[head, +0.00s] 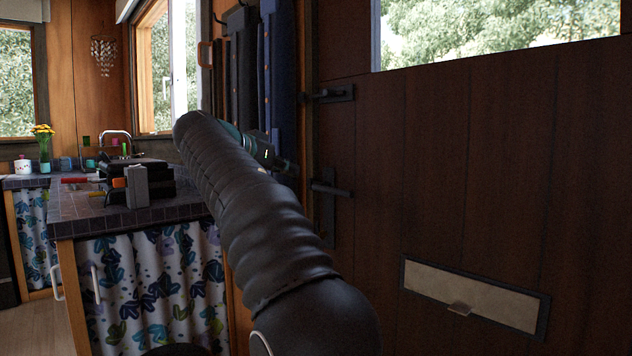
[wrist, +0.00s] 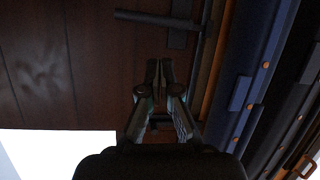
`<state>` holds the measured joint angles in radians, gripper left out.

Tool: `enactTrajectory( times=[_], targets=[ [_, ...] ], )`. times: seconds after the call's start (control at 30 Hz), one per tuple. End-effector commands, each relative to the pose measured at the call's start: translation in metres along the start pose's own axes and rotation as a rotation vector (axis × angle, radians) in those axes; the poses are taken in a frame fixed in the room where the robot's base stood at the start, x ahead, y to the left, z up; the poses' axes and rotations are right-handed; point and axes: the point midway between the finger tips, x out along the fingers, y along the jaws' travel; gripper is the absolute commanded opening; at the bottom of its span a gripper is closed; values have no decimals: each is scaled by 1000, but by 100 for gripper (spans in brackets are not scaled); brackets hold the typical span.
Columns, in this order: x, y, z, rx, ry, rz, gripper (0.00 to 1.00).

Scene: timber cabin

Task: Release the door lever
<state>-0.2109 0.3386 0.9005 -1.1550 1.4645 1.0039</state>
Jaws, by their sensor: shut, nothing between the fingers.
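The dark door lever (head: 338,190) sticks out to the right from its tall plate (head: 328,222) at the left side of the brown plank door (head: 450,180). It looks about level. In the wrist view the lever (wrist: 155,18) lies across the top, with its plate (wrist: 183,28) at its right end. My gripper (wrist: 160,70) is shut and empty, with a visible gap between its fingertips and the lever. In the head view my gripper (head: 288,166) is partly hidden behind my arm and shows just left of and above the lever.
An upper latch (head: 335,93) sits above the lever, and a mail slot (head: 475,295) is lower on the door. Dark coats (head: 280,70) hang left of the door. A tiled counter (head: 130,215) with a patterned curtain stands at left.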

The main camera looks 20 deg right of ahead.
Motion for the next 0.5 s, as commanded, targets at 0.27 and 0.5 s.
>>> enactTrajectory(
  times=[0.27,0.5],
  targets=[
    [-22,21,-16,264,49,82,0],
    [-24,20,-16,296,49,76,0]
  ],
)
